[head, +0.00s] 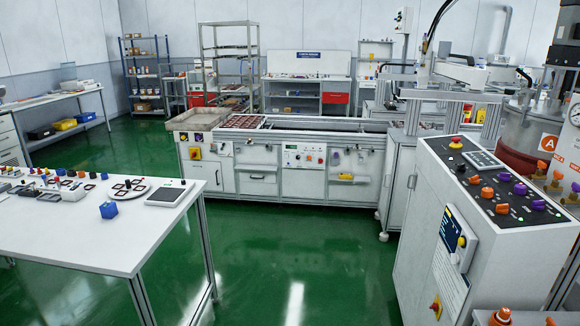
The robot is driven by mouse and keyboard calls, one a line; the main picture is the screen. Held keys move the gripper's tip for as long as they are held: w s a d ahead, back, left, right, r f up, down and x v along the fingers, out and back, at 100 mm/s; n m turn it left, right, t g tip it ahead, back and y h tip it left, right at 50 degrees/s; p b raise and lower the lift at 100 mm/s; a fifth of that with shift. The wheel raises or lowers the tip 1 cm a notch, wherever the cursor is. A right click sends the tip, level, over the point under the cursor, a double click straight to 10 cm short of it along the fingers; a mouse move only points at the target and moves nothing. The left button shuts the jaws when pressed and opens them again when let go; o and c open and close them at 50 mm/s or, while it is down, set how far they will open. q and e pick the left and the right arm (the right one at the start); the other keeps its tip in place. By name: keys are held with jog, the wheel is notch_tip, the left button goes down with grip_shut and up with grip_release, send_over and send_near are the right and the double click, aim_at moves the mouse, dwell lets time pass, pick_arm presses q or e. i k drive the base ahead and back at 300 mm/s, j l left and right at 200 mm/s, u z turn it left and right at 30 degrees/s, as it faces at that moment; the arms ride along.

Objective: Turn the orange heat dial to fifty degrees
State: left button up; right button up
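Several orange and purple knobs stand on the dark sloped top of a white control cabinet (428,215) at the right. One orange knob (487,193) is near the middle of the panel, with another orange knob (503,209) nearer to me. A purple knob (520,189) stands beside them. I cannot tell which orange knob is the heat dial, and its scale and setting are too small to read. Neither of my grippers is in view.
A white table (100,235) with small parts stands at the left. A long conveyor bench (258,180) crosses the middle. A metal tank (530,120) is behind the cabinet at the right. The green floor (300,265) between table and cabinet is clear.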

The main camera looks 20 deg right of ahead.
aim_at(487, 192)
jog(key=i+l+z, duration=0.1)
jog(key=z, duration=0.3)
jog(key=i+z, duration=0.25)
jog(key=z, duration=0.15)
jog(key=i+z, duration=0.2)
jog(key=z, duration=0.2)
jog(key=i+j+z, duration=0.15)
jog(key=z, duration=0.2)
jog(key=i+z, duration=0.25)
jog(key=i+j+z, duration=0.25)
jog(key=k+l, duration=0.05)
jog(key=l, duration=0.05)
